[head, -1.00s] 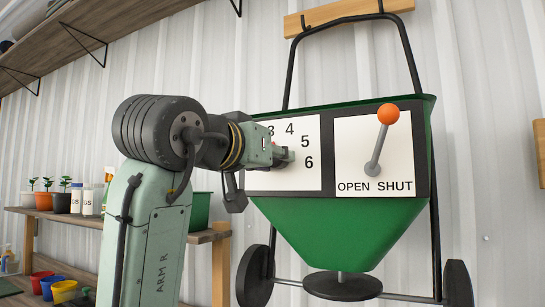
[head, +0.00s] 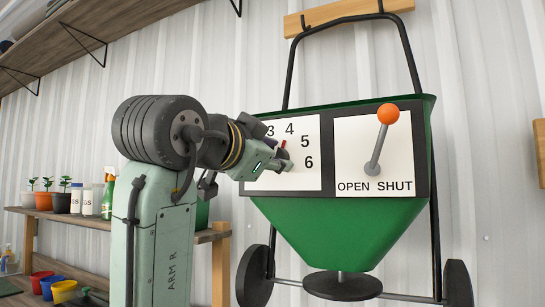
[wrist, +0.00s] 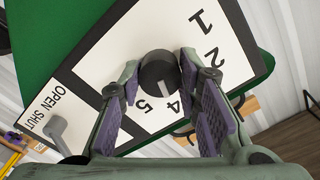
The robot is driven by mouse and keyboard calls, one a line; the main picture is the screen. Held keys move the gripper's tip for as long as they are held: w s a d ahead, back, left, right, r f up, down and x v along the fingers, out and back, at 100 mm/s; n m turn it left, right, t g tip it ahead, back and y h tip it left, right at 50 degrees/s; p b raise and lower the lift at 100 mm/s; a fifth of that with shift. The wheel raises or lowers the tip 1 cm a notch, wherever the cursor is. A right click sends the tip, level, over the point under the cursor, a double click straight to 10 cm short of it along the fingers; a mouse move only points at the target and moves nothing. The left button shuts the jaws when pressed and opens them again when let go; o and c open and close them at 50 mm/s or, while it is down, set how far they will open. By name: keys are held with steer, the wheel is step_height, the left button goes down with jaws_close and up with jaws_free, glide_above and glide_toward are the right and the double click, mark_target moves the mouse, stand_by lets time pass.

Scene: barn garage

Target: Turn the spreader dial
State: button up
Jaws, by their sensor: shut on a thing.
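The spreader dial (wrist: 158,68) is a dark round knob on a white numbered plate (wrist: 110,60). In the wrist view the pale mark on its face points toward the 4. In the head view the plate (head: 312,180) shows 3 to 6, and a red mark by the dial points up toward the 4. My gripper (wrist: 160,62) is shut on the dial, with one finger on each side of it. In the head view my gripper (head: 284,158) and wrist hide most of the dial and the lower numbers.
The green hopper (head: 335,230) hangs on the wall by its black handle (head: 293,60). An orange-knobbed lever (head: 388,114) stands right of the dial above OPEN and SHUT, leaning toward SHUT. A shelf with pots and bottles (head: 75,200) is at the left.

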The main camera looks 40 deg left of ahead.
stand_by(0.3)
steer(key=o, duration=1.1)
steer(key=shift+o, duration=0.2)
steer(key=v, duration=1.2)
